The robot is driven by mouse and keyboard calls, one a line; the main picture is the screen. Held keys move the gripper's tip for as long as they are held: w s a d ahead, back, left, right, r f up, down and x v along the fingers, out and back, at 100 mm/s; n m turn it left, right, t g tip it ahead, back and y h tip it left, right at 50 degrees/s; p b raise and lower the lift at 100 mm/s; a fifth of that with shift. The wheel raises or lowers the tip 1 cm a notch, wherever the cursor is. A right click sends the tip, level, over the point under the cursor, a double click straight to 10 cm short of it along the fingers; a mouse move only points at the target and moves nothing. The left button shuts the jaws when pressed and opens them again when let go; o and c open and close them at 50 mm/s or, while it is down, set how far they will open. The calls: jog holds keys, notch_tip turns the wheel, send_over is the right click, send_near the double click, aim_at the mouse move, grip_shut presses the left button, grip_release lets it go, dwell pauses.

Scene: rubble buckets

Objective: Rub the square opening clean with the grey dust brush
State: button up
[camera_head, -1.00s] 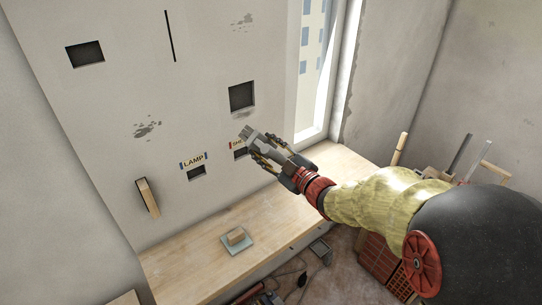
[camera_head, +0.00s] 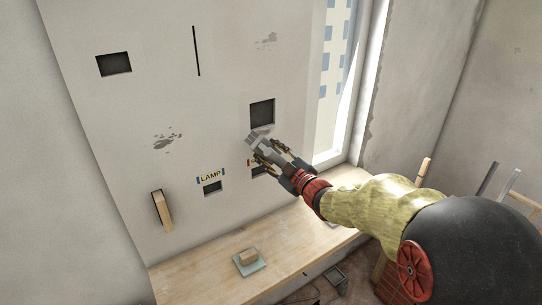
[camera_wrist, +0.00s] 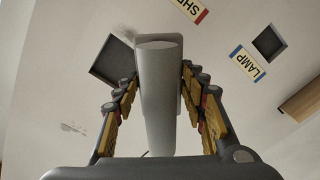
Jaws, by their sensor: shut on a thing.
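The square opening (camera_head: 262,113) is a dark recess in the pale wall panel, right of its middle. In the wrist view the square opening (camera_wrist: 110,62) shows at the upper left, partly hidden behind the brush. My gripper (camera_head: 267,150) is shut on the grey dust brush (camera_head: 255,140), whose end points toward the wall just below and left of the opening's lower edge. In the wrist view the brush (camera_wrist: 160,105) sits between the yellow-padded fingers. I cannot tell whether it touches the wall. Its bristles are not clear.
Another dark opening (camera_head: 114,64) is at the upper left, with a thin slot (camera_head: 196,50) beside it. A LAMP label (camera_head: 211,175) sits over a small recess. A wooden piece (camera_head: 162,210) sticks out of the wall. A bench (camera_head: 205,275) below carries a block (camera_head: 248,256) on a pad.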

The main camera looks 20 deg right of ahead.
jog(key=shift+w, duration=0.1)
dwell(0.3)
jog(key=shift+w+a+b, duration=0.25)
jog(key=shift+w+b, duration=0.1)
jog(key=shift+w, duration=0.25)
jog(key=shift+b, duration=0.3)
jog(key=shift+b+x, duration=0.4)
jog(key=shift+x, duration=1.4)
dwell(0.4)
jog(key=shift+d, duration=0.1)
